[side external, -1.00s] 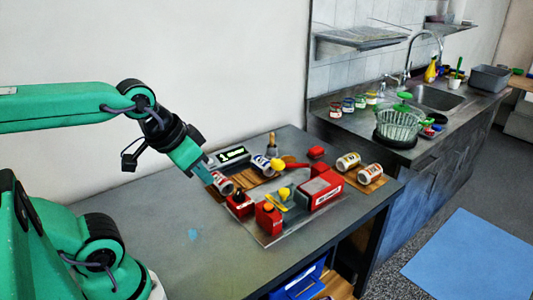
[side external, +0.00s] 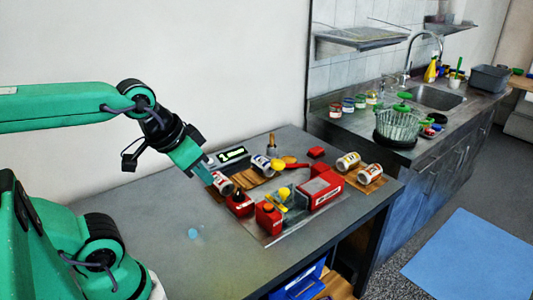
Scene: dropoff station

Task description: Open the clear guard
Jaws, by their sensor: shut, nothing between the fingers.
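My gripper (side external: 207,177) is at the left edge of the cluster of items on the grey table, pointing down and right. Its tips are close to a white can with a dark end (side external: 222,183); I cannot tell whether they touch. The fingers are shut and hold nothing visible. I cannot make out the clear guard for certain. A yellow knob (side external: 283,192) stands on the panel among the red boxes, and any clear cover around it is too small to tell.
Two red boxes (side external: 269,217) (side external: 240,204) stand in front, and a larger red box (side external: 321,191) to the right. A black display (side external: 233,154) lies behind.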

